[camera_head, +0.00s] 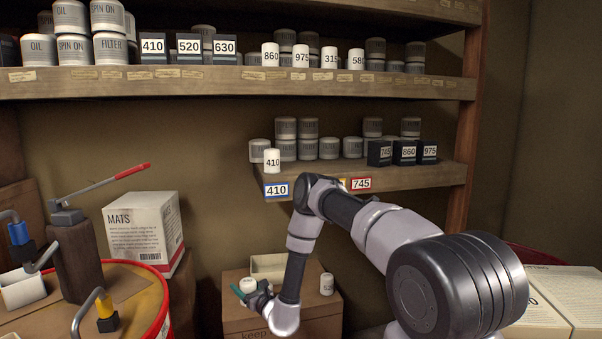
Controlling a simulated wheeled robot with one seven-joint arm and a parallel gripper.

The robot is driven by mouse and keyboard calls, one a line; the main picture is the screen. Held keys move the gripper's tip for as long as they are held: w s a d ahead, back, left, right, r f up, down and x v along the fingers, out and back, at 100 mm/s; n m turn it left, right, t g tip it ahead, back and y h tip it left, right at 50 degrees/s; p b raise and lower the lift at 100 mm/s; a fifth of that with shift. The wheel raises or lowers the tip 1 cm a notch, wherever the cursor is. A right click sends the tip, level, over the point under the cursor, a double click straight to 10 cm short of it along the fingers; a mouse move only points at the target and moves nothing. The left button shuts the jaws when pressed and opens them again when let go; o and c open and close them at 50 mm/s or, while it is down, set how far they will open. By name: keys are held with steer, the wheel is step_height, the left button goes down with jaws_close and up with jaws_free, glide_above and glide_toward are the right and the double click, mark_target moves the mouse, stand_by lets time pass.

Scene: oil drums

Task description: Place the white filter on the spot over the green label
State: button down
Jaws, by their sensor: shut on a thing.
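My gripper (252,293) is low in front of the cardboard box, shut on a small white thing (248,285) that looks like the white filter. It is partly covered by the fingers, and a teal piece shows at its left side. Another white filter (327,284) stands upright on the cardboard box, to the right of my gripper and apart from it. No green label shows; my arm covers part of the lower shelf's front edge. A blue-framed 410 label (277,190) and a red-framed 745 label (361,184) are on that edge.
A white 410 filter (271,161) stands on the lower shelf (432,176) above the blue label. Grey cans and dark numbered boxes (404,153) stand behind and right. An open tray (268,267) sits on the cardboard box (312,312). A MATS box (146,232) and drum (140,300) are left.

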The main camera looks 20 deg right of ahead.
steer(key=s+d+r+m+t+h, duration=0.1)
steer(key=d+r+h, duration=0.3)
steer(key=d+r, duration=0.5)
steer(key=s+d+r+m+h, duration=0.2)
steer(key=d+r+m+h, duration=0.2)
steer(key=d+r, duration=0.6)
steer(key=d, duration=0.4)
steer(key=shift+s+d+r+t, duration=0.15)
steer(key=shift+s+r+t, duration=0.15)
steer(key=shift+s+t, duration=0.1)
steer(key=shift+r, duration=0.15)
